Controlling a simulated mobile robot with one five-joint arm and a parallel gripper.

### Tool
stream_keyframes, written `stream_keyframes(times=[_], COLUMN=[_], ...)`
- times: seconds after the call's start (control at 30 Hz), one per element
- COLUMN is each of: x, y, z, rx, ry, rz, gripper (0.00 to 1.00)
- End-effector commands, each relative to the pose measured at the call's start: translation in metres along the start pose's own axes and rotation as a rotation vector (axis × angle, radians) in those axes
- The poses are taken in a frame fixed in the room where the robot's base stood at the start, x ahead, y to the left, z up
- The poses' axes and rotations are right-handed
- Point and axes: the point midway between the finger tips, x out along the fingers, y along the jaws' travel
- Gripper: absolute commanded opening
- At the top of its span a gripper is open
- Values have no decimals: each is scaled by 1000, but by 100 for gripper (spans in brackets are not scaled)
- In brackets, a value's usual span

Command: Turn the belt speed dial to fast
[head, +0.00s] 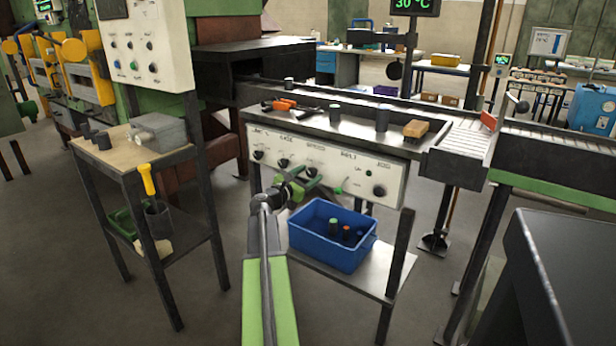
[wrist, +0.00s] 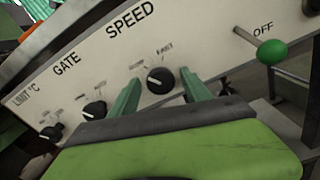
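The belt speed dial (wrist: 160,80) is a round black knob under the word SPEED on a white panel. In the wrist view it sits between the two green fingers of my gripper (wrist: 159,77). The fingers are apart, one on each side, and I cannot tell whether they touch the dial. Small labels around the dial are blurred, and its pointer direction is unclear. In the head view my gripper (head: 292,187) is in front of the white control panel (head: 345,160), below the dial row, partly covering that area.
The GATE dial (wrist: 94,110) and LIMIT dial (wrist: 51,133) are to the left. A green-knobbed lever (wrist: 273,52) marked OFF is to the right. A blue crate (head: 325,248) stands on the shelf below. A side table (head: 120,160) is at left; open floor lies between.

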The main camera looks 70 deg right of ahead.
Motion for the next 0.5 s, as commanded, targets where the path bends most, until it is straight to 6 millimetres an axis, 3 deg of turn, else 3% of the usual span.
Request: stream_keyframes(times=[0.07,0.4,0.5], x=[0,0,-3], y=[0,0,-1], z=[0,0,0], rx=[0,0,1], ry=[0,0,0], rz=[0,0,0], gripper=[44,0,0])
